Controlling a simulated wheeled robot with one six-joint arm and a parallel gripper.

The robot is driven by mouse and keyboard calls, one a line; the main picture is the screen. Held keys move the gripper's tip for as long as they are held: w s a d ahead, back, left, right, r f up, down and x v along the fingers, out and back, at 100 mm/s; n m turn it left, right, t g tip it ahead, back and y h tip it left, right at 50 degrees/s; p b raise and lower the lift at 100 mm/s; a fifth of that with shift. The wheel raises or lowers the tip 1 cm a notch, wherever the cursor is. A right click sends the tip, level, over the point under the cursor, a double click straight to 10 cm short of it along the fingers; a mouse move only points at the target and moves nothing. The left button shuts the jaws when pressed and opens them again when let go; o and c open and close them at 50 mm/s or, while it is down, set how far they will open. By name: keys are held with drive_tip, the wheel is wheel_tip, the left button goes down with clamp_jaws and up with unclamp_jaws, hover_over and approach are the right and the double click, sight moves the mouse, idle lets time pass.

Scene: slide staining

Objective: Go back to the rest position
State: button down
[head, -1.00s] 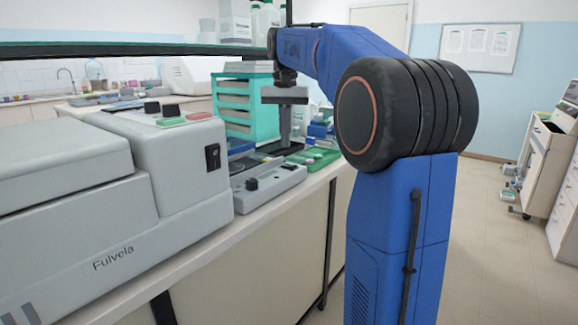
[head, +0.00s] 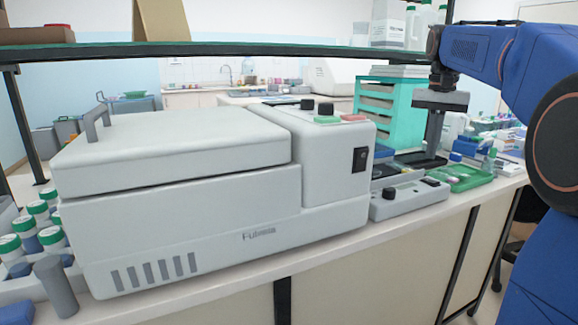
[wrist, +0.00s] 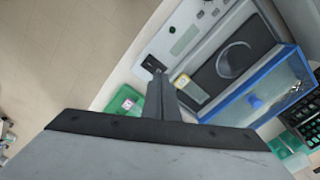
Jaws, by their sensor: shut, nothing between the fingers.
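My gripper (head: 433,135) hangs from my blue arm at the right of the head view, pointing down above the bench. Its fingers are together with nothing between them. It appears in front of the teal drawer rack (head: 403,122) and over the dark tray area beside the green tray (head: 462,178). In the wrist view the shut fingers (wrist: 160,98) point at the bench, near a grey device with a dark round well (wrist: 235,60) and a blue-rimmed clear tray (wrist: 268,90). Whether the fingertips touch anything is not clear.
A large grey Fulvela machine (head: 215,230) fills the left of the bench. A small grey control unit (head: 408,198) sits beside it. Green-capped bottles (head: 38,212) stand at the far left. A shelf (head: 250,50) runs above the bench. The floor (wrist: 60,50) beside the bench looks clear.

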drive_tip(key=s+a+f+n+t, duration=0.1)
drive_tip(key=s+a+f+n, duration=0.1)
drive_tip(key=s+a+f, duration=0.45)
drive_tip(key=s+a+f+n+t, duration=0.1)
drive_tip(key=s+a+f+n, duration=0.2)
drive_tip(key=s, duration=0.6)
drive_tip(key=s+a+f+n+t, duration=0.1)
drive_tip(key=s+a+f, duration=0.1)
drive_tip(key=s+f, duration=0.5)
drive_tip(key=s+a+f+n+t, duration=0.1)
drive_tip(key=s+a+f, duration=0.2)
drive_tip(key=s+f, duration=0.4)
wheel_tip(320, 180, down, 4)
drive_tip(key=shift+a+r+n+t, duration=0.25)
drive_tip(key=shift+n+t, duration=0.05)
drive_tip(key=shift+n, duration=0.1)
